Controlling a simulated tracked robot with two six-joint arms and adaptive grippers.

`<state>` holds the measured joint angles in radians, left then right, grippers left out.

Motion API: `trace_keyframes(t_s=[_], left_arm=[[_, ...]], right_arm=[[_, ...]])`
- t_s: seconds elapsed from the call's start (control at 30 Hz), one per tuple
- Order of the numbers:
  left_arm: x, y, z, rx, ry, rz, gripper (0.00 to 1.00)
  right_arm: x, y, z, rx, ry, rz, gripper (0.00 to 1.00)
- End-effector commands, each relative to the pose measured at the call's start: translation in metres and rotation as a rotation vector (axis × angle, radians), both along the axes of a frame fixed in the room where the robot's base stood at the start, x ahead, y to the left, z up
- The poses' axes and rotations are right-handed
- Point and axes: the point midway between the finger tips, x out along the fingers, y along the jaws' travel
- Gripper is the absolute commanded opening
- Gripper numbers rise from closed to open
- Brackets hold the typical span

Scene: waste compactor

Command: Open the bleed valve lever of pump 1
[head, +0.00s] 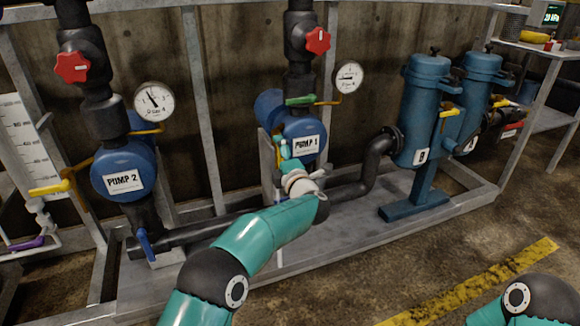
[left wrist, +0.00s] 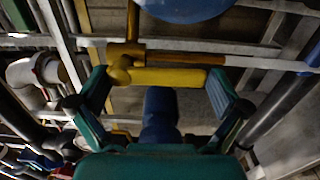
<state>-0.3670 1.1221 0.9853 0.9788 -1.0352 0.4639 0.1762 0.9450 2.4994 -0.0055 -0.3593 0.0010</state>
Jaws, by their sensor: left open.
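Pump 1 (head: 306,146) is a blue pump with a white label, right of centre in the head view. My left gripper (head: 281,146) is at its left side, in front of the pump's brass pipework. In the left wrist view a yellow lever (left wrist: 170,77) lies level on a brass valve (left wrist: 119,66). The open fingers of my left gripper (left wrist: 160,84) stand to either side of the lever, with visible gaps. In the head view this lever is mostly hidden behind the gripper. My right gripper is out of view.
Pump 2 (head: 123,182) stands to the left with its own yellow lever (head: 50,187). Above pump 1 are a green handle (head: 300,100), a gauge (head: 349,77) and a red handwheel (head: 318,39). Blue filter B (head: 422,110) stands to the right. A grey frame surrounds the pumps.

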Motion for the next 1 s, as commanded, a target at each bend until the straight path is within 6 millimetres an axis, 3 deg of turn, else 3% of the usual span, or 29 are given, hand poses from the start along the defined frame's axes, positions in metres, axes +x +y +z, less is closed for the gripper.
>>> trace_keyframes(t_s=[0.27, 0.7, 1.0], left_arm=[[-0.027, -0.015, -0.002, 0.001, 0.006, -0.005, 1.00], [-0.093, -0.050, -0.001, -0.001, 0.003, -0.006, 1.00], [-0.102, -0.053, -0.002, -0.002, 0.001, -0.004, 1.00]], right_arm=[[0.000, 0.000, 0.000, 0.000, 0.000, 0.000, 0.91], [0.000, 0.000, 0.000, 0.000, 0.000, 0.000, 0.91], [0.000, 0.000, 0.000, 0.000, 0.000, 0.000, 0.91]])
